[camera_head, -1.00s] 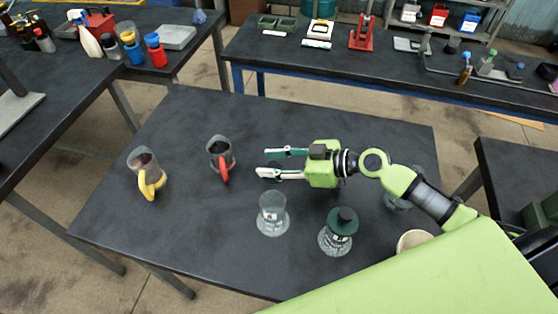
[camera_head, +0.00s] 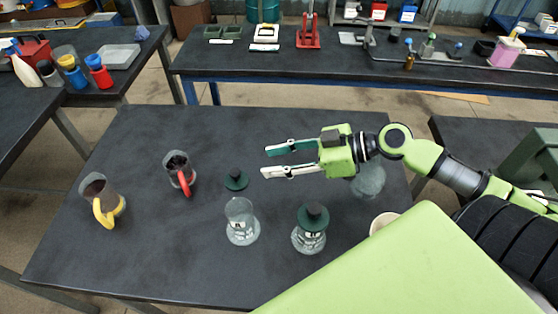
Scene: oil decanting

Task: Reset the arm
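My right gripper (camera_head: 266,160) is open and empty above the dark table (camera_head: 140,248), its fingers pointing left. A loose dark green lid (camera_head: 236,180) lies on the table below and left of the fingertips. An uncapped clear glass jar (camera_head: 241,222) stands in front of the lid. A second glass jar (camera_head: 309,232) to its right wears a dark green lid. A pitcher with a red handle (camera_head: 180,172) and a pitcher with a yellow handle (camera_head: 103,202) stand at the left, both with dark contents. My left gripper is not in view.
A clear glass vessel (camera_head: 368,180) stands behind my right arm. A pale round container (camera_head: 383,222) is partly hidden by my green body. A bench (camera_head: 260,68) with tools runs along the back. The table's front left is clear.

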